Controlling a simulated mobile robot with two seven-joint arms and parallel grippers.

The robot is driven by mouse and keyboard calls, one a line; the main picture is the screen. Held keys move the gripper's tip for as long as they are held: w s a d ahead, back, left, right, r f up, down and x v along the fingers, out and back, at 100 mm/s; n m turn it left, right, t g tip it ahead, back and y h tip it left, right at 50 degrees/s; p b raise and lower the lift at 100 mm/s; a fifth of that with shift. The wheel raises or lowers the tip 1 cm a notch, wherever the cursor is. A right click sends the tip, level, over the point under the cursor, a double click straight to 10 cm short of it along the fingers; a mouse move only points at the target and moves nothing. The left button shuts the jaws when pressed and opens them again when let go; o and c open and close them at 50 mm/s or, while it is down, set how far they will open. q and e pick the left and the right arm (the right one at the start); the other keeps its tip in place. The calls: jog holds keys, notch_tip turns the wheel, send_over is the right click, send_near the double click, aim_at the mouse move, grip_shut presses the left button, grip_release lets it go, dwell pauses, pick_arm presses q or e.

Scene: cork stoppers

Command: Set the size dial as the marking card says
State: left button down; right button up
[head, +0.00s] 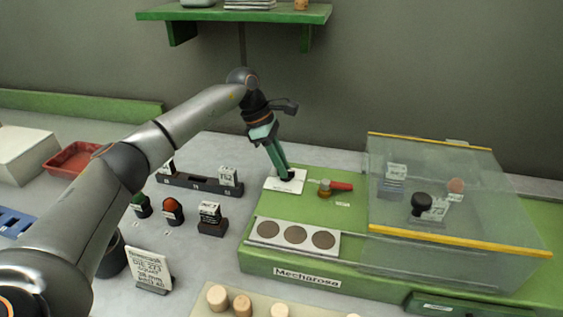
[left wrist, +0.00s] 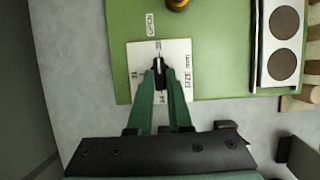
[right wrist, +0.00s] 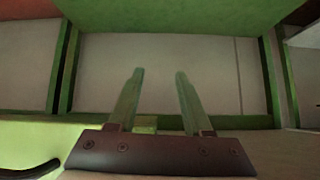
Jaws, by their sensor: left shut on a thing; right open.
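The size dial's white plate (head: 270,184) lies on the green machine top in the head view. In the left wrist view the plate (left wrist: 180,48) reads "SIZE mm", with numbers around a black knob (left wrist: 159,68). My left gripper (head: 287,176) is shut on the knob from above; its fingers sit on either side of it. A thin pointer extends from the knob toward the mark at the plate's top in the left wrist view; that number is too small to read surely. The marking card (head: 150,268) stands at front left; one line appears to read "38 mm". My right gripper (right wrist: 158,76) is open and empty.
A red-handled valve (head: 335,186) is right of the dial. A clear cover with yellow edges (head: 455,238) stands farther right. A white panel with three dark discs (head: 258,245) is in front. Small stoppers and label blocks (head: 211,222) stand left of the machine.

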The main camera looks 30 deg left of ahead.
pick_arm(q)
jog(key=shift+m, duration=0.3)
jog(key=c, duration=0.8)
grip_release()
jog(key=shift+c, duration=0.2)
jog(key=v, duration=1.2)
jog(key=shift+r, duration=0.3)
jog(key=shift+f, duration=0.1)
